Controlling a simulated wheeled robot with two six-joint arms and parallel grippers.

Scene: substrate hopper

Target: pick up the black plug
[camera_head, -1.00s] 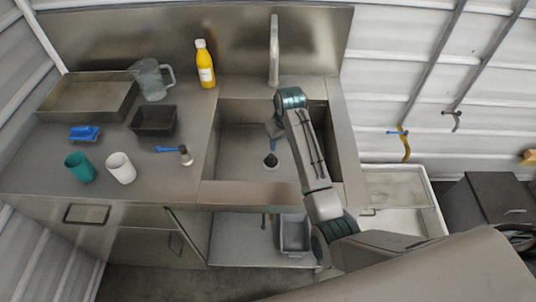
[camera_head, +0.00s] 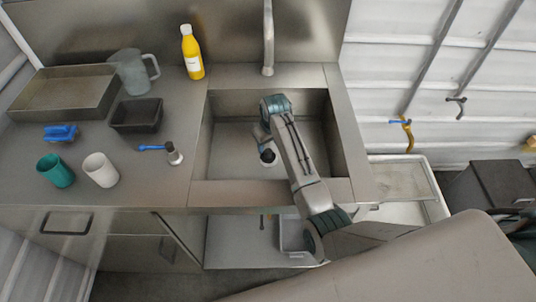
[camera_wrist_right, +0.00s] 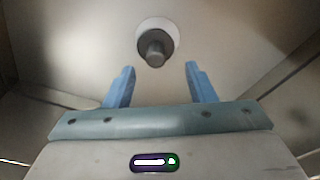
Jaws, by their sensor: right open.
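The black plug (camera_wrist_right: 155,48) sits in the pale round drain at the bottom of the sink, its short knob standing up. It also shows in the head view (camera_head: 268,156), close to my right gripper and partly beside the arm. My right gripper (camera_wrist_right: 160,84) is open and empty inside the sink, its two blue fingers apart. The plug lies ahead of the gap between the fingertips, not between them. In the head view the right gripper (camera_head: 263,138) is mostly hidden behind its own wrist. My left gripper is not in view.
The steel sink (camera_head: 352,150) has raised walls around my right arm, with a tap (camera_head: 268,40) behind. A yellow bottle (camera_head: 192,55), pitcher (camera_head: 130,75), black tray (camera_head: 137,115), blue-handled brush (camera_head: 172,154), white cup (camera_head: 100,170) and green cup (camera_head: 55,171) stand on the left counter.

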